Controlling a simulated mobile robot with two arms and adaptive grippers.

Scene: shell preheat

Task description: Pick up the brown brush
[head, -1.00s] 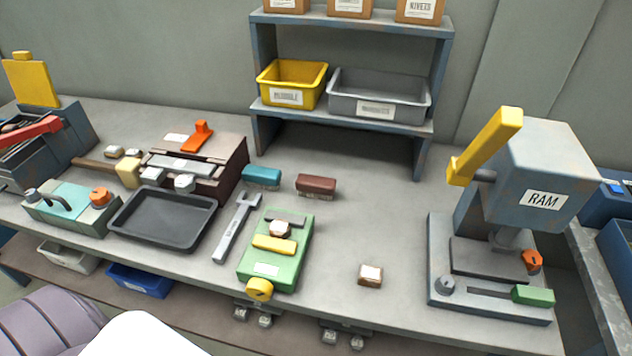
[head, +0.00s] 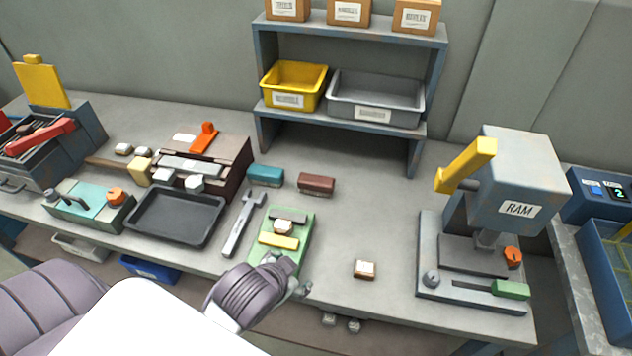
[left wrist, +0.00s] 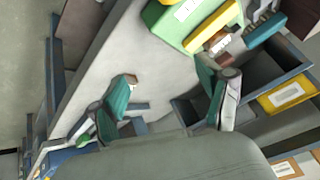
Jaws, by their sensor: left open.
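The brown brush (head: 316,184) is a reddish-brown block lying on the bench below the shelf, just right of a teal brush (head: 265,175). My left gripper (head: 298,288) is over the bench's front edge, in front of the green fixture and well short of the brush. In the left wrist view its teal-padded fingers (left wrist: 164,88) are apart with nothing between them. My right gripper is in neither view.
The green fixture (head: 297,222) stands between my left gripper and the brushes, with a wrench (head: 240,228) to its left. A small white-topped block (head: 365,269) lies to the right. The ram press (head: 520,180) stands further right. The bench right of the brown brush is clear.

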